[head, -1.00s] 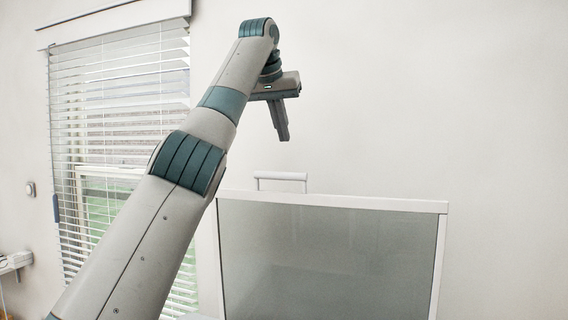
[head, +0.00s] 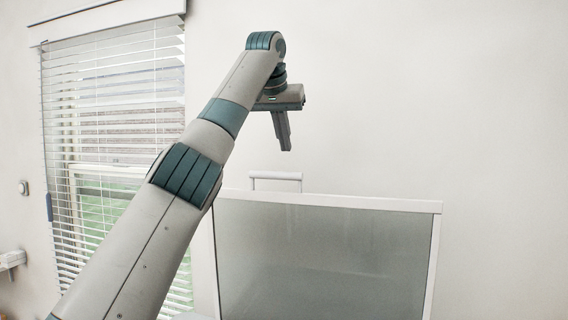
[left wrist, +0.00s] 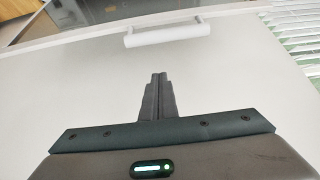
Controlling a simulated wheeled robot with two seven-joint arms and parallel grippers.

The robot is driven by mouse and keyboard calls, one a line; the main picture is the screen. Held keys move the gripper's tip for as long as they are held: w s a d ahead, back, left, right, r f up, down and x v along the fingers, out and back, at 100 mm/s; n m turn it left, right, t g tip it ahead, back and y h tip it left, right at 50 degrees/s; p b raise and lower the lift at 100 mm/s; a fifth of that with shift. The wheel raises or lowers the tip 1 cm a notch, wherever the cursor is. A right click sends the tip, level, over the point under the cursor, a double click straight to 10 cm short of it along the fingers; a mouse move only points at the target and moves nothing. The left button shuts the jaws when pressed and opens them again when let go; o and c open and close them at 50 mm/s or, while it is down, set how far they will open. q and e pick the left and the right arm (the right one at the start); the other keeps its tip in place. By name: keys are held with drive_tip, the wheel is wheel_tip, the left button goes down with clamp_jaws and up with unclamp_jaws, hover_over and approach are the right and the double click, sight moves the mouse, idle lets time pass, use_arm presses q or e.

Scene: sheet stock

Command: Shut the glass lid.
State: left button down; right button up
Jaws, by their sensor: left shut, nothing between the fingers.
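The glass lid (head: 322,255) stands raised, a greyish pane in a white frame, at the lower middle of the head view. Its white bar handle (head: 276,176) rises above the top edge of the frame. My left gripper (head: 285,146) is shut and empty, pointing down above the handle and apart from it. In the left wrist view my shut fingers (left wrist: 158,78) point toward the white handle (left wrist: 167,35), with a gap between them. The dark pane (left wrist: 90,12) shows past the handle there. My right gripper is not in view.
A window with white blinds (head: 115,120) is on the left, behind my left arm. A plain white wall (head: 480,110) fills the back and right. A small white object (head: 12,259) shows at the far left edge. The space right of my gripper is clear.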

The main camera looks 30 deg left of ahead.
use_arm(q)
drive_tip(key=shift+s+f+p, duration=0.1)
drive_tip(key=shift+f+p, duration=1.15)
drive_tip(key=shift+f, duration=1.9)
drive_tip(key=shift+s+d, duration=0.1)
